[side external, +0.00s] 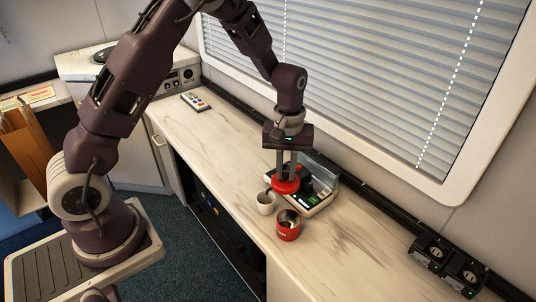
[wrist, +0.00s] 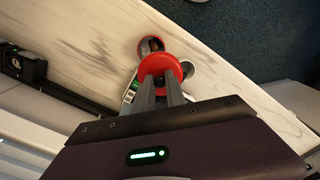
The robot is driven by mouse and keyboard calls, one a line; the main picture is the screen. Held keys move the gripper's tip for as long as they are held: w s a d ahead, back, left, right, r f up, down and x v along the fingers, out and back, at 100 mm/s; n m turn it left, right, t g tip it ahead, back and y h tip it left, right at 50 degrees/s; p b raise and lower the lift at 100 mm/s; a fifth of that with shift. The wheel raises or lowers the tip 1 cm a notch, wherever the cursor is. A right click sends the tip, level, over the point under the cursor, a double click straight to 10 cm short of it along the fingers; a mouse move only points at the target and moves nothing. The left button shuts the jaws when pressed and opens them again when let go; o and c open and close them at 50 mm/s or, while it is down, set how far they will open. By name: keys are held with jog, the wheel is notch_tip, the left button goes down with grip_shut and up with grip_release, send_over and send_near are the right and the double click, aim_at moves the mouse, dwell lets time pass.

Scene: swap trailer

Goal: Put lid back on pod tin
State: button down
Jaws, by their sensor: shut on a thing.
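My gripper (side external: 287,176) is shut on the red round lid (side external: 285,187), which it holds above the counter by a knob at its middle. The red pod tin (side external: 289,228) stands upright and open on the counter, with dark contents and a pale label. The lid is apart from the tin, higher and behind it in the side view. In the wrist view the lid (wrist: 159,56) covers part of the tin (wrist: 149,44).
A white cup (side external: 265,203) stands close beside the tin. A grey and black machine with a clear cover (side external: 318,177) is behind the lid, near the wall. Sockets (side external: 447,266) sit at right. The counter (side external: 345,245) right of the tin is clear.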

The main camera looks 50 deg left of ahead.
aim_at(291, 188)
jog(key=d, duration=0.3)
jog(key=shift+s+f, duration=0.15)
jog(key=shift+s, duration=0.2)
notch_tip(291, 188, down, 4)
jog(key=shift+f, duration=0.1)
jog(key=shift+w+f, duration=0.1)
jog(key=shift+f, duration=3.4)
jog(key=shift+f, duration=0.15)
jog(key=c, duration=0.8)
grip_release()
jog(key=shift+r, duration=3.55)
